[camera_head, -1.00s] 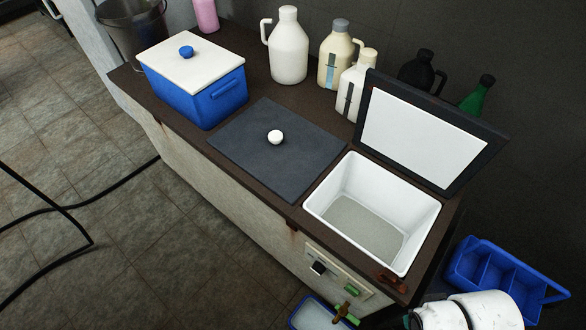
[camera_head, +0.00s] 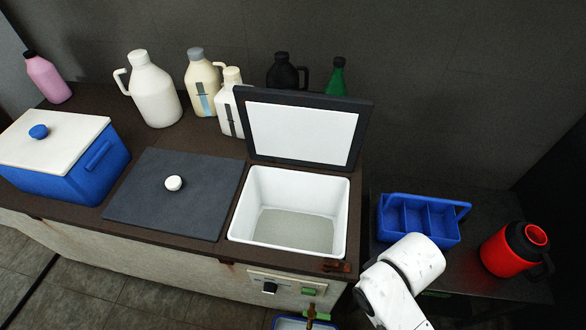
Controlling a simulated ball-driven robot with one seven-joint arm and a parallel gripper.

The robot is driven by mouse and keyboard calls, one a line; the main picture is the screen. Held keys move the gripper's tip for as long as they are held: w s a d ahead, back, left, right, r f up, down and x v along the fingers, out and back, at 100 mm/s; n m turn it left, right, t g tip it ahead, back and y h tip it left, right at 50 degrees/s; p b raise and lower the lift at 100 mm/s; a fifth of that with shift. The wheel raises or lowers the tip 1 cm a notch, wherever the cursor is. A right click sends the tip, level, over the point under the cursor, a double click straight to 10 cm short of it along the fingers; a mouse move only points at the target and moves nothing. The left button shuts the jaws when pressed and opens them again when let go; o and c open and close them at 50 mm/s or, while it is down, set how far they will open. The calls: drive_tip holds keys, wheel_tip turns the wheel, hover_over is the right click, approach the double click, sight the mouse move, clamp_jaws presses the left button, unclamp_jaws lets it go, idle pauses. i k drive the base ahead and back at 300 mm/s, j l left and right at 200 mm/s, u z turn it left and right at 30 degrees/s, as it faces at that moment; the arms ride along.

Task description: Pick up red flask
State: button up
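The red flask (camera_head: 504,252) stands on a dark low surface at the far right. It has a black collar and a black handle on its right side, and its top shows a red opening. My white arm shows at the lower middle right, to the left of the flask and apart from it. My gripper itself does not show in this view.
A blue divided caddy (camera_head: 413,219) with a handle stands left of the flask, just behind my arm. The tank's open white basin (camera_head: 346,208) and raised lid (camera_head: 301,131) are further left. A blue box (camera_head: 89,178) and several bottles stand on the counter. The dark surface (camera_head: 488,206) around the flask is partly clear.

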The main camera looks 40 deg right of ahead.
sight(520, 245)
drive_tip(key=j+z, duration=0.1)
drive_tip(key=z, duration=0.3)
drive_tip(key=k+z, duration=0.1)
drive_tip(key=z, duration=0.3)
drive_tip(key=k+j+z, duration=0.1)
drive_tip(key=z, duration=0.7)
drive_tip(key=k+z, duration=0.15)
drive_tip(key=z, duration=0.25)
